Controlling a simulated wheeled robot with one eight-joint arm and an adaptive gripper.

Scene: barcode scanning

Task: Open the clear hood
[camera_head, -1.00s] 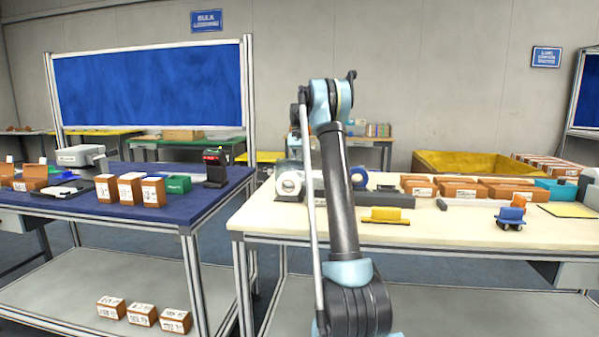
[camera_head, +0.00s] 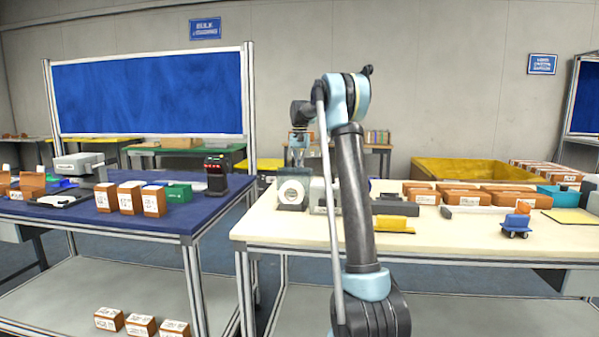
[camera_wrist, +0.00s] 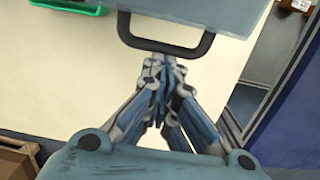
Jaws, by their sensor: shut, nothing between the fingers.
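In the wrist view a pale, grey-blue panel with a dark U-shaped handle (camera_wrist: 166,48) crosses the top; it appears to be the clear hood (camera_wrist: 190,14). My gripper (camera_wrist: 160,62) is shut and empty, its fingertips pointing at the middle of the handle bar and overlapping it in the picture. I cannot tell whether they touch. In the head view my gripper (camera_head: 297,158) hangs over the left part of the cream table (camera_head: 275,226), above a white roll device (camera_head: 292,191) and a grey box beside it. The hood is not clear in that view.
A yellow block (camera_head: 394,224), brown boxes (camera_head: 470,196) and a blue cart (camera_head: 515,225) stand farther right on the cream table. The blue table (camera_head: 95,212) at left holds brown boxes and a scanner (camera_head: 215,174). A gap separates the tables.

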